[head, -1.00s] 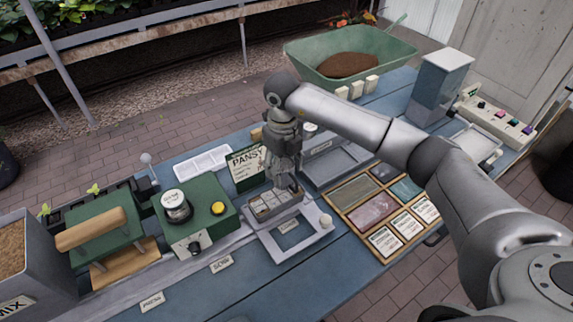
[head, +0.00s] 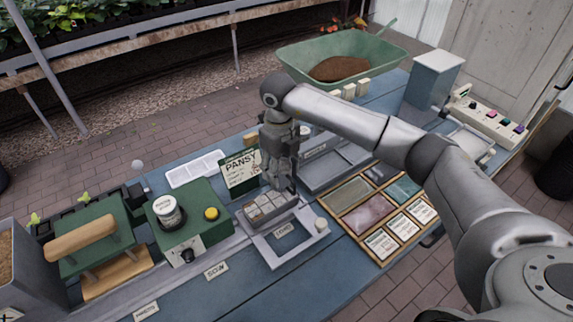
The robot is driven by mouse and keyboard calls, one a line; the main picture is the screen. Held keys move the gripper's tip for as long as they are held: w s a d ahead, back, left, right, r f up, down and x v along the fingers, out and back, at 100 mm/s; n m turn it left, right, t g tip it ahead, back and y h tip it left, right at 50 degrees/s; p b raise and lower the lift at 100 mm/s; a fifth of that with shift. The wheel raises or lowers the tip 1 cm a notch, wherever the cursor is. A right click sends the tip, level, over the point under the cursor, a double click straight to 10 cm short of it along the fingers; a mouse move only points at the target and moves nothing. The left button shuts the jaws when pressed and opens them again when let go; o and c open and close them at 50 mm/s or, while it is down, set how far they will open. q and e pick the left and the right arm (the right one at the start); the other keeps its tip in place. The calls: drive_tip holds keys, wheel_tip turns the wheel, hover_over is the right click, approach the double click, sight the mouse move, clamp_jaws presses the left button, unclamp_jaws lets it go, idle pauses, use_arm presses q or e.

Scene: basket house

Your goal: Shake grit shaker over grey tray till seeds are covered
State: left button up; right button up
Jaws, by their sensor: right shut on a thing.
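The small grey tray (head: 262,215) has several pale cells and sits at the back of a light grey stand (head: 268,250) on the bench. My right gripper (head: 281,186) points down at the tray's back edge and appears shut on it; its fingertips are partly hard to make out. A jar with a white lid (head: 166,204) and dark lower part stands upright on a green box to the left; it may be the grit shaker, but its label is too small to read. Any seeds in the tray are too small to see. My left gripper is out of view.
The green box (head: 190,232) has a yellow button. A PANSY sign (head: 240,170) stands behind the tray. A wooden rack of packets (head: 372,239) and a grey trough (head: 335,168) lie to the right. The blue bench (head: 235,295) is mostly clear in front.

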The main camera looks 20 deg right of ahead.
drive_tip(key=shift+w+d, duration=0.1)
drive_tip(key=shift+d, duration=0.1)
drive_tip(key=shift+w+d+b, duration=0.1)
drive_tip(key=shift+d+b, duration=0.4)
drive_tip(key=shift+d, duration=0.5)
drive_tip(key=shift+w+d+b, duration=0.15)
drive_tip(key=shift+d+b, duration=0.25)
drive_tip(key=shift+d, duration=0.15)
idle(0.3)
